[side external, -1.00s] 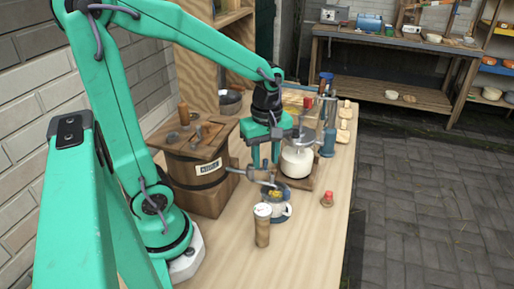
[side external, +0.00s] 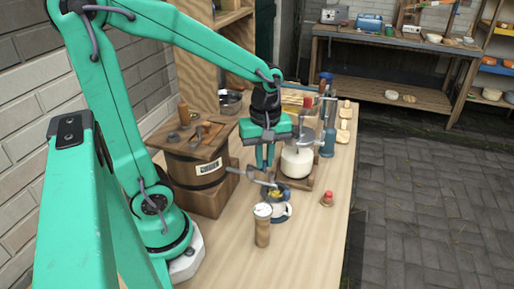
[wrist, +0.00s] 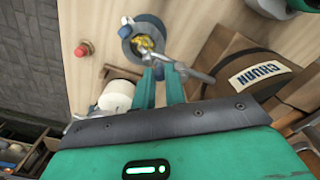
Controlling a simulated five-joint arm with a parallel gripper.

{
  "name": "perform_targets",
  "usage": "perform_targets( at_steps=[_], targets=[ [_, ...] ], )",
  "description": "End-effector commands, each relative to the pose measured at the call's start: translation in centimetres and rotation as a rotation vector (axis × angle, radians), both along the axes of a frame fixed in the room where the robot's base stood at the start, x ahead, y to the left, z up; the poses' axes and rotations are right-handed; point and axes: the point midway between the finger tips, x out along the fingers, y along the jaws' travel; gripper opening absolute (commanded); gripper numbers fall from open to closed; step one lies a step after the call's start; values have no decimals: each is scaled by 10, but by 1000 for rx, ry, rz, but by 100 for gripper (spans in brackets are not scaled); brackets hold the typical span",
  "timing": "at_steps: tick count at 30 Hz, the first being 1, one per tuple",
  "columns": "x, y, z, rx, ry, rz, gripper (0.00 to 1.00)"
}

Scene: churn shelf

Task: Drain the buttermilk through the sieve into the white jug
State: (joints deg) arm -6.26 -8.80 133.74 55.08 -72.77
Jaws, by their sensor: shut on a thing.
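The wooden churn (side external: 194,192), with a dark band and a label, stands left of my gripper; it also shows at the right in the wrist view (wrist: 232,48). The jug's inside is hidden.
A wooden cylinder with a pale top (side external: 262,228) stands in front of the jug. A small red-topped item (side external: 327,199) is to its right. A white vessel (side external: 297,160) on a wooden stand is just behind my gripper. The front bench (side external: 310,250) is clear.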

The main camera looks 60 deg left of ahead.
Motion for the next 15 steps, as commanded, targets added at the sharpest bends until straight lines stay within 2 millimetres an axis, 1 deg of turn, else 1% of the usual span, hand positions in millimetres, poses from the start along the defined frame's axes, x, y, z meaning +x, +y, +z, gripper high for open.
perform_targets(
  at_steps=[15],
  targets=[
    [-17, -7, 1, 0, -2, -454, 0]
  ],
)
